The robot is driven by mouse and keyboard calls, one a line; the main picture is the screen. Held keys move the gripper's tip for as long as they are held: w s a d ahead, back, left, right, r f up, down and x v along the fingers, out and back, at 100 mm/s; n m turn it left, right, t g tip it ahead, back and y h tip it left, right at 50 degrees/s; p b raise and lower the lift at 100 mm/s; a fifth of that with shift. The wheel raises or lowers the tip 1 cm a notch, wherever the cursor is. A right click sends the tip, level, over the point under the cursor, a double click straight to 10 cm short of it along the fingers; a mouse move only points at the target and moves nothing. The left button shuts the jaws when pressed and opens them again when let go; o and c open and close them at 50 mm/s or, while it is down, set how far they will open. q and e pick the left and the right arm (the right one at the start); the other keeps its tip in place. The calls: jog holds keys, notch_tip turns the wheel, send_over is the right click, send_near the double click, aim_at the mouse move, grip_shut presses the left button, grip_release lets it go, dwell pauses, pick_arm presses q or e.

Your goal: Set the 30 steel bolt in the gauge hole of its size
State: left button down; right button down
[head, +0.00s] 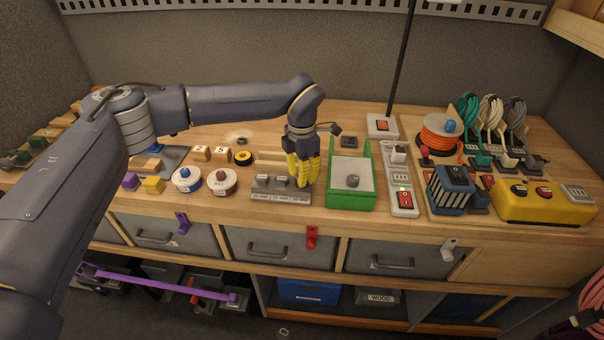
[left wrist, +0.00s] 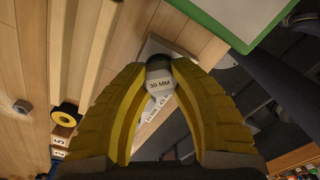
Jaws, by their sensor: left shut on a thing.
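The gauge (head: 272,195) is a low grey block with size labels on its front face, left of the green tray. It also shows in the left wrist view (left wrist: 183,52). My left gripper (head: 303,183) points down over the gauge's right end, its yellow fingers shut on the 30 steel bolt. In the left wrist view, the bolt (left wrist: 160,80) sits between the fingertips (left wrist: 165,75) with its "30 MM" label showing. The fingers hide it in the head view. I cannot tell whether its lower end is in the hole. My right gripper is out of view.
Two spools (head: 222,182) and a tape roll (head: 243,158) lie left of the gauge. A yellow box (head: 545,205) sits far right.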

pick_arm(q)
jog(key=shift+f, duration=0.9)
dwell(0.5)
jog(key=c, duration=0.7)
grip_release()
jog(key=shift+r, duration=0.15)
jog(key=shift+r, duration=3.35)
